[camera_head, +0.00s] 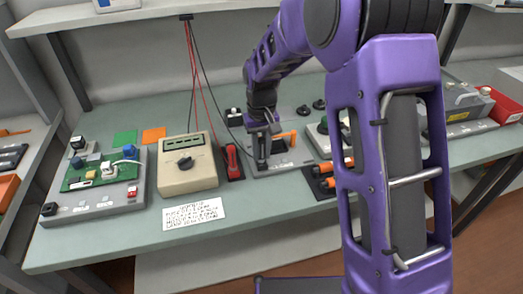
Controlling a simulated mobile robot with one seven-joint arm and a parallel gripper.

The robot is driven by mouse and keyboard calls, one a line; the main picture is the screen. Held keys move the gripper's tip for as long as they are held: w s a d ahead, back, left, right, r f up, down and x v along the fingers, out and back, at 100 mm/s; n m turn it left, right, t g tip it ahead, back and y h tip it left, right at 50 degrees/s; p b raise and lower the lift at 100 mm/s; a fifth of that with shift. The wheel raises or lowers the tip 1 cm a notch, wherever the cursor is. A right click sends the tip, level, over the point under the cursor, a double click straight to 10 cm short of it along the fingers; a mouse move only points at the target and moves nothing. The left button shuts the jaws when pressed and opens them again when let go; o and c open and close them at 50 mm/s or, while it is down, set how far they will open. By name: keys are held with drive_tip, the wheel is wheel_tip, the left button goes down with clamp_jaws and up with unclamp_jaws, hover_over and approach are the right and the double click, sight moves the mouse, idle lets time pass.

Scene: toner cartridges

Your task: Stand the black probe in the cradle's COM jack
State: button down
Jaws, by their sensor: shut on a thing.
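My gripper (262,163) points down over a grey plate (290,160) right of the beige meter. It is shut on a small dark thing that looks like the black probe, mostly hidden by the fingers. A black lead runs down from a hook (187,17) above the bench towards it. The beige meter (188,178), with a dial and a display, stands left of the gripper. A red piece (232,157) sits in a dark narrow holder just right of the meter. I cannot make out the COM jack's label or tell which block is the cradle.
An orange lever (286,135) is close beside the gripper. A grey box (100,202) with a green board is at the left. Orange-handled tools (325,180) lie to the right. A white label card (193,213) lies in front. My purple arm covers the bench at right.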

drive_tip(key=shift+f, duration=0.15)
drive_tip(key=c, duration=0.6)
unclamp_jaws()
wheel_tip(320, 180, up, 18)
drive_tip(key=p, duration=0.2)
drive_tip(key=shift+f, duration=0.25)
